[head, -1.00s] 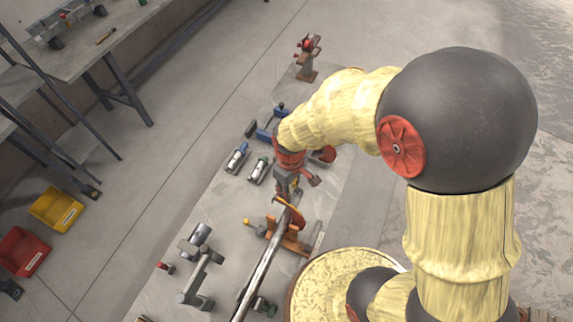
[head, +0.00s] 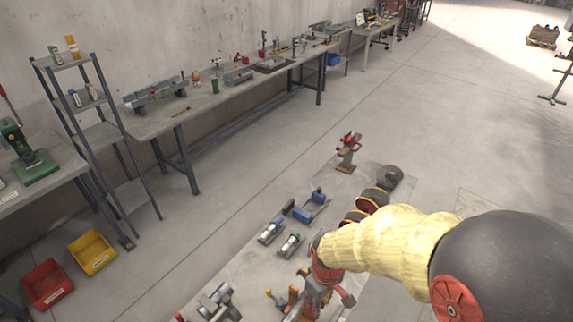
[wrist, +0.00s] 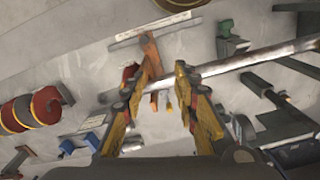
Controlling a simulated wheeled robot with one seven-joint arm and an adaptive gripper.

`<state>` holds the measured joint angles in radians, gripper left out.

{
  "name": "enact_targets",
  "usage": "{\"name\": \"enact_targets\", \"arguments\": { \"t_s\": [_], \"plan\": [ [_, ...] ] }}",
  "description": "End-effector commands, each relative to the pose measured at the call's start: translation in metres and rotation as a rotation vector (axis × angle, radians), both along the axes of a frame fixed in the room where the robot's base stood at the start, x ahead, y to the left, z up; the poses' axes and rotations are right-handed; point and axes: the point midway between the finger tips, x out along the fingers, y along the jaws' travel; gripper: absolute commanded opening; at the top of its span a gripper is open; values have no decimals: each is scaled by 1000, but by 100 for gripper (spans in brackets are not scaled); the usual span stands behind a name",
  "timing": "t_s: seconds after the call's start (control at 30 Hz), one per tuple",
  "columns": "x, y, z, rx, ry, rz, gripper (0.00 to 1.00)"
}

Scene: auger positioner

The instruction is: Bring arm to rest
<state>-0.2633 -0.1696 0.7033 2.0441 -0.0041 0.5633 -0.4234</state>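My arm reaches from the right of the head view down to my gripper (head: 318,290), which points at the low work surface (head: 225,285). In the wrist view my gripper (wrist: 160,78) shows two yellow fingers spread apart, with nothing clamped between them. A long metal rod (wrist: 255,58) runs across just beyond the fingertips. An orange clamp-like support (wrist: 152,58) stands at the rod, seen between the fingers. I cannot tell the exact gap between the fingers and the rod.
Blue-ended tools (head: 311,208) and small cylinders (head: 290,244) lie near my gripper. A red-topped stand (head: 347,152) is farther back. Yellow (head: 92,252) and red (head: 47,284) bins sit at left. A long workbench (head: 225,102) lines the wall. Open floor lies beyond.

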Motion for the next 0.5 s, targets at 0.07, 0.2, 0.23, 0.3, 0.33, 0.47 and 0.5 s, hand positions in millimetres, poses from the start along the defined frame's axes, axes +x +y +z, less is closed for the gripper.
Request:
{"name": "enact_targets", "arguments": {
  "t_s": [0.07, 0.2, 0.23, 0.3, 0.33, 0.47, 0.5],
  "plan": [
    [0, 0, 0, 0, 0, -5, 30],
    [-15, -4, -2, -14, 45, -80, 30],
    [-20, -6, -2, -18, 58, -95, 30],
    [-32, -8, 2, -28, 83, -133, 30],
    [-35, -9, 7, -30, 87, -152, 30],
    [-44, -15, 26, -30, 81, -230, 30],
    [-47, -18, 31, -29, 74, -253, 30]
  ]
}}
